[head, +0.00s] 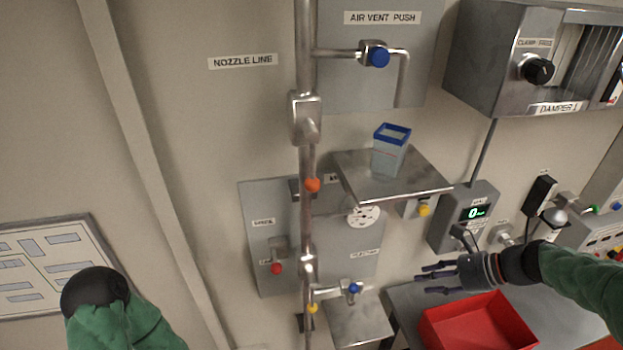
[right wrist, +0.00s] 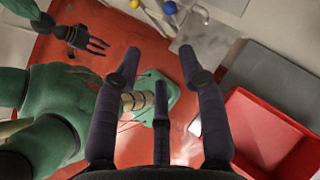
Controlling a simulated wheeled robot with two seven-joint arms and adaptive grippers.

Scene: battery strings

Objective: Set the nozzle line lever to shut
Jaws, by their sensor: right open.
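The label "NOZZLE LINE" (head: 243,61) is on the wall, left of a vertical metal pipe (head: 304,45). A metal valve body (head: 305,112) sits on this pipe, and an orange ball knob (head: 312,185) shows lower down against the pipe. The knob looks like the end of a lever lying along the pipe, pointing down. My right gripper (head: 432,278) is open and empty, low and to the right of the pipe. It also shows open in the right wrist view (right wrist: 160,62). My left gripper (right wrist: 88,42) shows in the right wrist view with its fingers spread.
A shelf (head: 428,182) with a grey-blue cup (head: 389,150) juts out right of the pipe. A red bin (head: 470,325) stands below my right gripper. A red knob (head: 276,268), a blue knob (head: 355,288) and a yellow knob (head: 424,210) are nearby. The wall left of the pipe is mostly bare.

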